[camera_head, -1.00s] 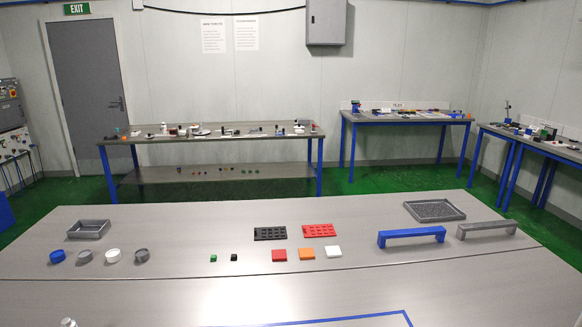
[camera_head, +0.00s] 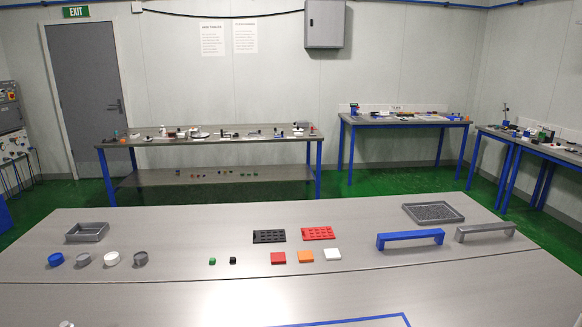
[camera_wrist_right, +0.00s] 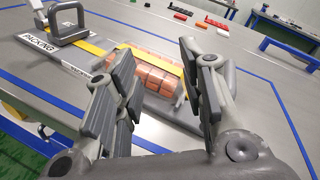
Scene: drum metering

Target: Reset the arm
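My right gripper (camera_wrist_right: 160,92) is open in the right wrist view, its two padded fingers spread apart with nothing between the pads. Beyond the fingers lies an orange-brown drum (camera_wrist_right: 155,72) on its side with pale, clear-looking ends, partly hidden by the fingers. It lies by a yellow strip (camera_wrist_right: 92,48) on a grey board marked PACKING (camera_wrist_right: 38,52). I cannot tell whether the fingers touch the drum. Neither gripper shows in the head view.
A grey block with a handle (camera_wrist_right: 68,25) stands on the board. On the table are a blue bridge-shaped bar (camera_head: 410,239), a grey one (camera_head: 486,231), trays (camera_head: 434,212), round caps (camera_head: 112,259) and coloured blocks (camera_head: 305,257). The table's middle is clear.

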